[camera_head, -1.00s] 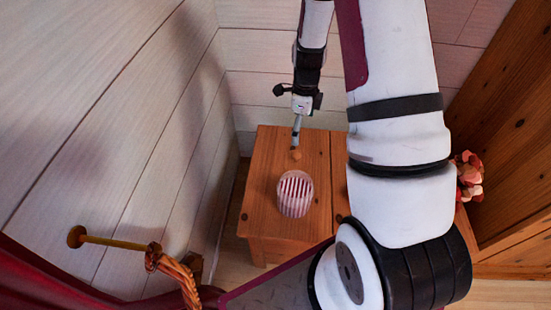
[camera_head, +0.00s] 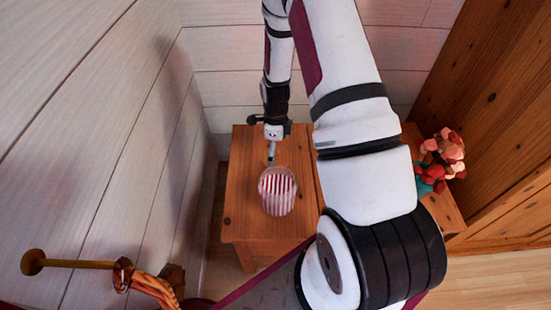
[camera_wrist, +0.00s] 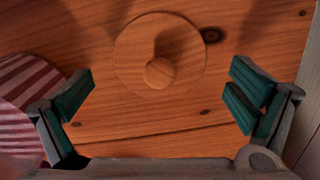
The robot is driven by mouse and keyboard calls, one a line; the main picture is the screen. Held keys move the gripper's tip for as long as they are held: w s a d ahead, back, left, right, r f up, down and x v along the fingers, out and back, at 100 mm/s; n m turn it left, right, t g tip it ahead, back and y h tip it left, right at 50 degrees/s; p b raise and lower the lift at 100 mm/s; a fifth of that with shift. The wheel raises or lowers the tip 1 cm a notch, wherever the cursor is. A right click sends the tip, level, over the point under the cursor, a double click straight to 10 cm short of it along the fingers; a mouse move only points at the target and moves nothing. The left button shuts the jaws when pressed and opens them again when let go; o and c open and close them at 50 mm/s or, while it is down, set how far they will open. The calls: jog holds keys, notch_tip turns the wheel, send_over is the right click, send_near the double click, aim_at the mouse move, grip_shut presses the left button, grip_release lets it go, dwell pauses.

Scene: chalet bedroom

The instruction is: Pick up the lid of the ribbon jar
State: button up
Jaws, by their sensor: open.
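The lid is a round, flat wooden disc with a round knob (camera_wrist: 160,73), lying knob up on the wooden table top in the wrist view. Its colour nearly matches the wood, and I cannot make it out clearly in the head view. My gripper (camera_wrist: 160,92) is open and empty, its green-padded fingers apart on either side below the knob in the picture. In the head view my gripper (camera_head: 271,157) points down just behind the jar. The red-and-white striped jar (camera_head: 277,192) stands on the table; its side also shows at the left of the wrist view (camera_wrist: 22,105).
The small wooden table (camera_head: 240,205) stands close to the white plank wall (camera_head: 120,130) on the left. A reddish plush-like thing (camera_head: 443,155) sits at the table's right. A tall wooden panel (camera_head: 500,120) rises at far right. The jar is close to my left finger.

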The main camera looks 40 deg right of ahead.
jog(key=shift+f, duration=0.8)
jog(key=shift+c, duration=0.6)
grip_shut()
